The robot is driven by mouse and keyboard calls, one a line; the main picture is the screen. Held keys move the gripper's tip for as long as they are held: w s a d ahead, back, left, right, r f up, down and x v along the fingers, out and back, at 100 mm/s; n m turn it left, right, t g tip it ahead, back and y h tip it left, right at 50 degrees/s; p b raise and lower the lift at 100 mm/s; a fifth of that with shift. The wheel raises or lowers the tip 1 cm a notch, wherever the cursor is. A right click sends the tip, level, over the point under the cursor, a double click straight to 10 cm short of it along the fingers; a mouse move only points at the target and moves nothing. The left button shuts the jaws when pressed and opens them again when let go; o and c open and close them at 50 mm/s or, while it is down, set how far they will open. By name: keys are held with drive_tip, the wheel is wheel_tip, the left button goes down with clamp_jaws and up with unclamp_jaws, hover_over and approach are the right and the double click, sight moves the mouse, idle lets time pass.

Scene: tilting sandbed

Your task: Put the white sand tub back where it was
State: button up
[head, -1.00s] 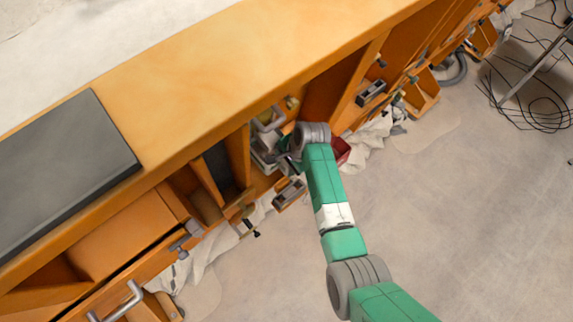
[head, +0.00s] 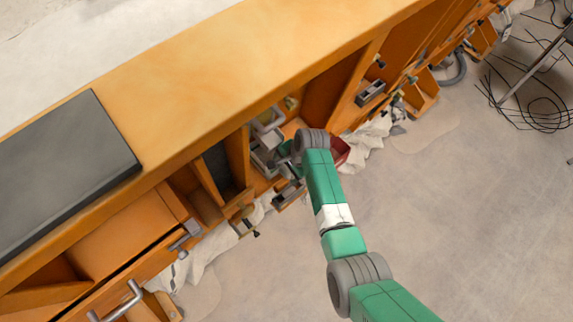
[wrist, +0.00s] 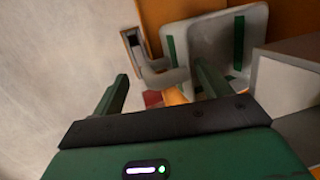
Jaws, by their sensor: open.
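A white tub (head: 268,118) with a looped handle sits in the open bay of the orange cabinet, under the worktop edge. In the wrist view a pale tub (wrist: 192,42) with green strips and a grey handle stands ahead of my gripper (wrist: 165,88). My gripper's two green fingers are spread, with nothing seen held between them. The handle shows beyond the fingers, and they appear apart from it. In the head view my wrist partly hides the gripper (head: 288,150). Whether the pale part is one tub or two side by side is unclear.
A red bin (head: 341,151) is just right of my wrist. Another pale box (wrist: 287,84) is close to the right finger. Orange cabinet walls (head: 238,152) flank the bay. White cloth (head: 375,135) lies along the cabinet foot. The floor (head: 450,210) at right is open.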

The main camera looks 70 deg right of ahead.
drive_tip(key=v, duration=0.7)
drive_tip(key=shift+d+r, duration=0.3)
drive_tip(key=shift+r, duration=0.1)
drive_tip(key=c, duration=1.1)
drive_tip(key=shift+c, duration=0.2)
